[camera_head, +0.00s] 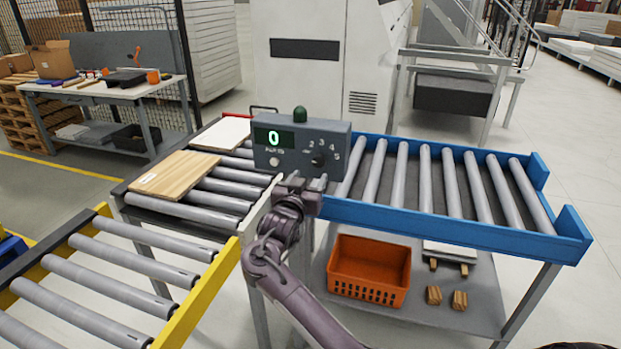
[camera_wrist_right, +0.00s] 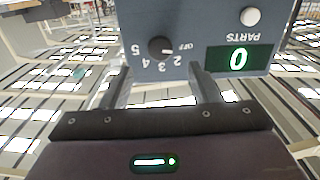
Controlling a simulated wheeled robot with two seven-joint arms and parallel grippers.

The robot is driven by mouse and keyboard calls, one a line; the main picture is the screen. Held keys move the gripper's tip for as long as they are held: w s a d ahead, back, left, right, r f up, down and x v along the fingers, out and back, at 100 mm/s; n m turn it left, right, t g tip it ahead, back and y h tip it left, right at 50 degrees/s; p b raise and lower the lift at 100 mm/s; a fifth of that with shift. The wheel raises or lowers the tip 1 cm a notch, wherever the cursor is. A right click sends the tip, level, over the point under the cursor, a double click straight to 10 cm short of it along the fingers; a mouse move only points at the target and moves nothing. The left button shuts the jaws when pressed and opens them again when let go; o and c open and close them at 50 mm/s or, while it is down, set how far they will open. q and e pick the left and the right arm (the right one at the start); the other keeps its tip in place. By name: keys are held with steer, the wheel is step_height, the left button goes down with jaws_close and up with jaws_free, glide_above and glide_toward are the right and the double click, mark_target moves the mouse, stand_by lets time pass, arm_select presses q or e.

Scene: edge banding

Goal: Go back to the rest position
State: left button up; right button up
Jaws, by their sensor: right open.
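My right gripper (camera_wrist_right: 165,85) shows in the right wrist view with its two fingers apart and nothing between them. It is close in front of a grey control box (camera_wrist_right: 200,30), near the black dial (camera_wrist_right: 161,47); I cannot tell whether a fingertip touches the box. In the head view my right arm comes up from the bottom to just below the control box (camera_head: 325,142). The box has a green display (camera_head: 274,139) reading 0, a dial (camera_head: 318,159) and a white button (camera_head: 274,161). My left gripper does not show.
A wooden panel (camera_head: 172,177) and a white panel (camera_head: 222,134) lie on the left rollers. A yellow-railed conveyor (camera_head: 200,296) is at lower left, a blue-railed one (camera_head: 450,219) at right. An orange crate (camera_head: 368,292) sits on the shelf below. Open floor lies far right.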

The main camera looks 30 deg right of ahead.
stand_by(0.4)
steer(key=s+a+f+n+y, duration=0.2)
steer(key=f+n, duration=0.1)
steer(key=f, duration=0.8)
steer(key=s+a+f+n+y+b, duration=0.1)
steer(key=f+n+y, duration=0.1)
steer(key=f, duration=0.9)
steer(key=s+a+f+n+y, duration=0.2)
steer(key=f+n, duration=0.1)
steer(key=f, duration=0.8)
steer(key=s+a+f+n+g+y+b, duration=0.1)
steer(key=s+a+f+g+y, duration=0.1)
steer(key=s+f, duration=0.7)
steer(key=s+a+f+n+g+y, duration=0.2)
steer(key=s+f, duration=0.4)
steer(key=f, duration=0.5)
steer(key=s+a+f+g+y, duration=0.1)
steer(key=s+f, duration=0.4)
steer(key=s, duration=0.6)
steer(key=s+a+f+g+y, duration=0.1)
steer(key=s+f, duration=0.4)
steer(key=s, duration=0.7)
steer(key=s+a+f+n+g+y+b, duration=0.1)
steer(key=s+a+f+g, duration=0.2)
steer(key=s, duration=0.9)
step_height(320, 180, down, 3)
steer(key=shift+a+r+g+y, duration=0.15)
steer(key=shift+g+y, duration=0.25)
steer(key=shift+g, duration=0.4)
